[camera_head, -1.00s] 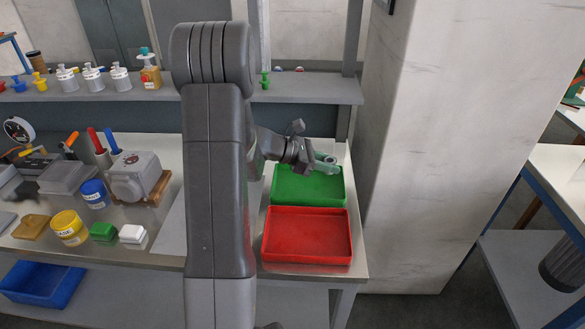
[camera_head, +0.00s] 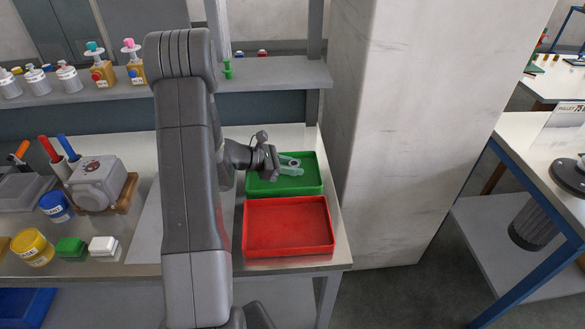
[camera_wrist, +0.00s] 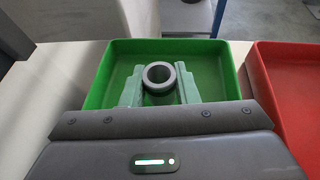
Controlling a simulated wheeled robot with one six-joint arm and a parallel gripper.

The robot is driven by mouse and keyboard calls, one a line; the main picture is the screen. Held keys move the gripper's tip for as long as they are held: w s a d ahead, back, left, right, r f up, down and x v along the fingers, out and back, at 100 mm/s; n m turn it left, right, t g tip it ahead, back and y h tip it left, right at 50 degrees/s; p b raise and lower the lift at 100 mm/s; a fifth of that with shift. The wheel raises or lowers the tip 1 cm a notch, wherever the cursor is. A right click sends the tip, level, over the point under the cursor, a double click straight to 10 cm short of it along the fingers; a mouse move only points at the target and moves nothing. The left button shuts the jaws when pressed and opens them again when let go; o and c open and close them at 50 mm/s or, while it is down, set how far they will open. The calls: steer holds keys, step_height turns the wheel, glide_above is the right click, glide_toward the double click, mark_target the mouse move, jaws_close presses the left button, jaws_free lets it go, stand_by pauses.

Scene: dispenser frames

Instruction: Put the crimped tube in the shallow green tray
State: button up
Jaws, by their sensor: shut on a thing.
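My gripper (camera_head: 288,166) is over the green tray (camera_head: 300,185), with its pale green fingers pointing into it. The fingers are shut on the crimped tube (camera_wrist: 158,89), which shows in the wrist view as a grey ring seen nearly end-on. In the head view the tube (camera_head: 295,162) is small, and its crimped part cannot be made out. The green tray is shallow and shows no other thing in its visible part. In the wrist view its rim (camera_wrist: 165,43) runs behind the fingers. Whether the tube touches the tray floor cannot be told.
A red tray (camera_head: 290,228) stands in front of the green one. A pale pillar (camera_head: 410,130) rises just right of the bench. A shelf (camera_head: 275,75) with bottles runs behind. Several jars and boxes stand on the left of the bench.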

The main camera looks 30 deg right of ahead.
steer(key=shift+f, duration=0.6)
steer(key=shift+f, duration=0.1)
steer(key=o, duration=1.1)
steer(key=shift+c, duration=0.2)
steer(key=shift+r, duration=0.2)
steer(key=b+v, duration=0.1)
steer(key=v, duration=1.1)
steer(key=shift+d+f, duration=0.1)
steer(key=shift+d, duration=0.05)
